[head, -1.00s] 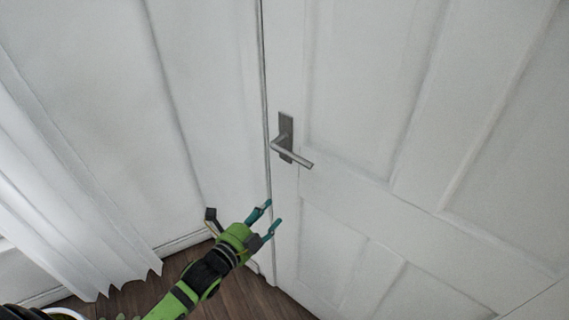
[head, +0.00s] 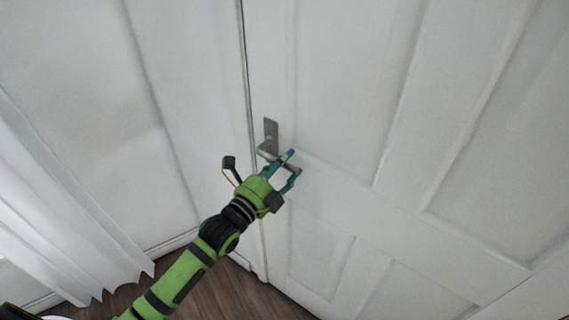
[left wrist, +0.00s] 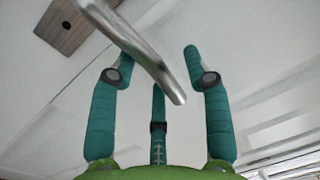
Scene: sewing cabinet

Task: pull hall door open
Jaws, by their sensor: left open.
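The white panelled hall door (head: 345,110) fills the middle and right of the head view and looks shut in its frame. Its metal lever handle (head: 266,153) sits near the door's left edge, below a grey backplate (head: 271,131). My left gripper (head: 294,162) is open at the handle and hides part of the lever. In the left wrist view the lever (left wrist: 150,62) reaches across between the spread teal fingers (left wrist: 158,62), and its free end lies between them. The backplate (left wrist: 78,22) shows at upper left there. My right gripper is not in view.
A white wall (head: 150,110) lies left of the door. A pleated white curtain (head: 60,215) hangs at the far left. The dark wooden floor (head: 235,295) shows at the bottom, clear around my arm.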

